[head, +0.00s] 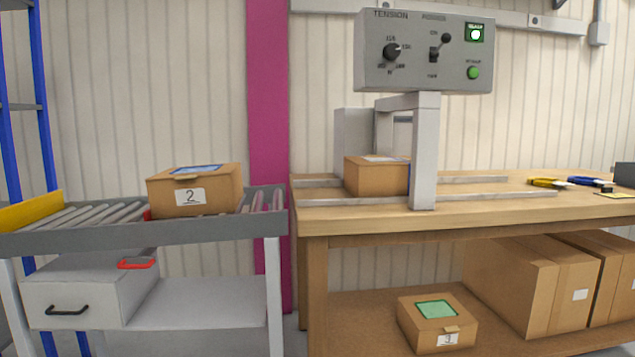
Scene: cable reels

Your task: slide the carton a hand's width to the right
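Several cartons are in the head view. One carton (377,176) sits on the wooden bench between two metal rails; the grey post of the control box hides part of its right end. A carton with a "2" label (194,190) and a blue patch on top sits on the roller conveyor at the left. The frame does not show which carton the task means. My gripper is not in view.
The grey post (424,150) carries a control box (424,50) with a lit green lamp. The rails (490,198) run on rightward past the post. Yellow and blue tools (590,184) lie at the bench's right. Large cartons (530,285) fill the lower shelf's right.

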